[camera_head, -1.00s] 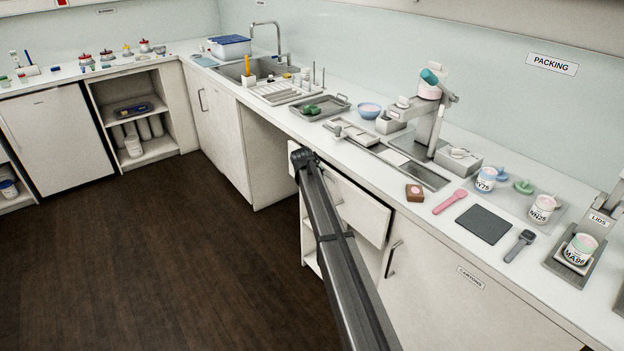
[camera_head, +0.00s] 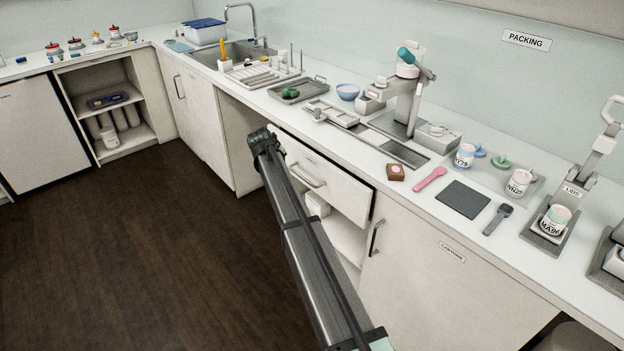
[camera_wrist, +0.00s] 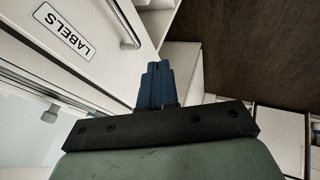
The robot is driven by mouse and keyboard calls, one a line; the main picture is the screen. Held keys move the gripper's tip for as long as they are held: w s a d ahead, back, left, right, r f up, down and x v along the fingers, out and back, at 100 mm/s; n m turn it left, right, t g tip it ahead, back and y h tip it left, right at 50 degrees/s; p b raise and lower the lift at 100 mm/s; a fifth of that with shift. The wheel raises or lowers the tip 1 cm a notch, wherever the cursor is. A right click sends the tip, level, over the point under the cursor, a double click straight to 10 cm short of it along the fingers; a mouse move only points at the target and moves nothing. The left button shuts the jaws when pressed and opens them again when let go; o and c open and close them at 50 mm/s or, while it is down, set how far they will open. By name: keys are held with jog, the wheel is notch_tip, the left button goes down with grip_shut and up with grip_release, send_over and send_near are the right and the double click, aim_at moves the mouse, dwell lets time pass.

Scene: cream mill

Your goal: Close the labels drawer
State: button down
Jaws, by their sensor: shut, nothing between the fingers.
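The labels drawer (camera_head: 335,186) is the white front under the counter, with a bar handle (camera_head: 308,177). A dark gap shows along its right edge, so it looks slightly proud of the cabinet; its exact depth is hard to judge. In the wrist view, the drawer front (camera_wrist: 103,62) with its LABELS plate (camera_wrist: 65,31) and handle (camera_wrist: 125,24) fills the upper left. My gripper (camera_wrist: 156,68) is shut and empty, with dark blue fingers beside the drawer front. In the head view my gripper (camera_head: 264,143) is at the drawer's left end; contact cannot be told.
An open shelf space with a white item (camera_head: 317,204) lies below the drawer. The cartons door (camera_head: 440,270) is to the right. The counter above holds a tray (camera_head: 297,90), a press (camera_head: 405,100) and several tubs. The dark floor (camera_head: 150,250) at left is clear.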

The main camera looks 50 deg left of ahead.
jog(key=s+d+f+n, duration=0.1)
jog(key=s+d+f, duration=0.1)
jog(key=s+f, duration=0.85)
jog(key=n+t+h, duration=0.4)
jog(key=n+t, duration=0.9)
jog(key=n, duration=0.4)
send_near(330, 187)
jog(key=shift+n, duration=0.3)
jog(key=w, duration=0.7)
jog(key=shift+a+r, duration=0.1)
jog(key=shift+a, duration=0.05)
